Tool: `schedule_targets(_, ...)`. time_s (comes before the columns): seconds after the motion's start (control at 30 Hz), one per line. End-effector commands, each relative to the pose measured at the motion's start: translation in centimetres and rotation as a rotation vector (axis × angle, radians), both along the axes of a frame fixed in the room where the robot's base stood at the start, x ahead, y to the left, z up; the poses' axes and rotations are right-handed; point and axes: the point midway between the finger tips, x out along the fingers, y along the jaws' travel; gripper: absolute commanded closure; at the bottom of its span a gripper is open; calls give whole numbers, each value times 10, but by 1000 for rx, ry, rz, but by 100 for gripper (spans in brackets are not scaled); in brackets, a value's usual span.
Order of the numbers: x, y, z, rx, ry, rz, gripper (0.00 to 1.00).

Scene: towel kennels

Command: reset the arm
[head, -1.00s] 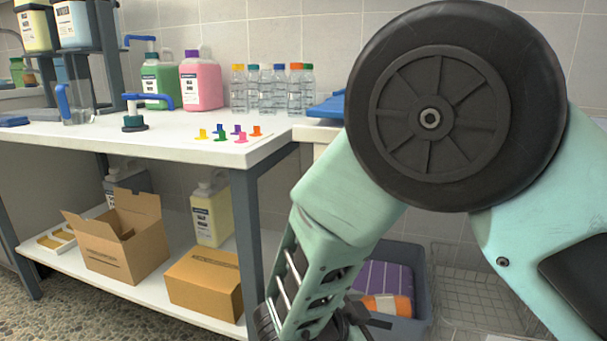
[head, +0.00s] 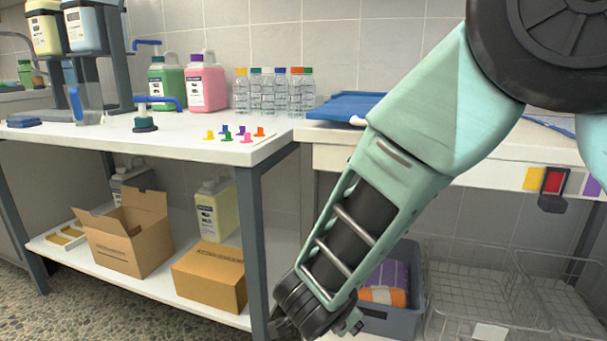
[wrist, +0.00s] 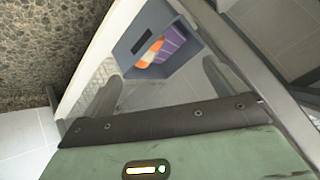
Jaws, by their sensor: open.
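My arm reaches down across the right half of the head view. The fingertips are cut off there. In the wrist view my gripper (wrist: 160,84) has its two grey fingers spread apart, with nothing held between them. Beyond the fingers is a grey bin (wrist: 128,50) holding a purple towel (wrist: 172,42) and an orange towel (wrist: 152,52). In the head view the bin (head: 392,322) stands on the right, partly behind my arm.
A white workbench (head: 190,152) on the left carries bottles, jugs and small coloured pieces. An open cardboard box (head: 125,250) and a closed one (head: 210,277) sit on its lower shelf. Wire baskets (head: 470,285) stand at the right. A blue folded item (head: 345,106) lies on the right counter.

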Motion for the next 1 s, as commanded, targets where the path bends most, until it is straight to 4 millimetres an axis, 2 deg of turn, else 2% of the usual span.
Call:
schedule_targets(0.17, -13, 35, 39, 126, 63, 314, 5)
schedule_targets(0.27, -43, 54, 67, 174, 131, 576, 5)
schedule_targets(0.37, -87, 57, 91, 164, 223, 845, 5)
schedule_targets(0.5, -152, 32, 107, 59, 375, 1154, 5)
schedule_targets(0.6, -187, 1, 112, -49, 486, 1303, 5)
schedule_targets(0.7, -214, -33, 116, -168, 595, 1406, 5)
schedule_targets(0.87, -243, -91, 125, -368, 762, 1499, 5)
schedule_targets(0.9, -242, -87, 139, -355, 756, 1499, 5)
schedule_targets(1.0, -241, -85, 160, -352, 753, 1498, 5)
